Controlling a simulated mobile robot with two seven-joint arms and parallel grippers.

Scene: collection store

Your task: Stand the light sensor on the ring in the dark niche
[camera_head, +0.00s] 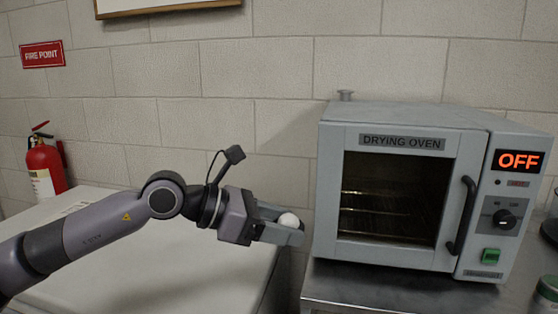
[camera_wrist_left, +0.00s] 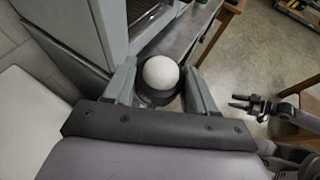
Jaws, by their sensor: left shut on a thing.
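The light sensor (camera_wrist_left: 160,75) has a white dome on a dark round base. My left gripper (camera_wrist_left: 158,88) is shut on it, with one grey finger on each side of the base. In the head view, the white dome (camera_head: 288,220) shows at the fingertips of my left gripper (camera_head: 280,232), just left of the drying oven and in front of the wall. I see neither the ring nor the dark niche.
A grey drying oven (camera_head: 385,119), reading OFF with its door shut, stands on a metal bench (camera_head: 390,290) at right. A pale flat-topped unit (camera_head: 190,262) lies under my left arm. A fire extinguisher (camera_head: 45,166) stands at far left.

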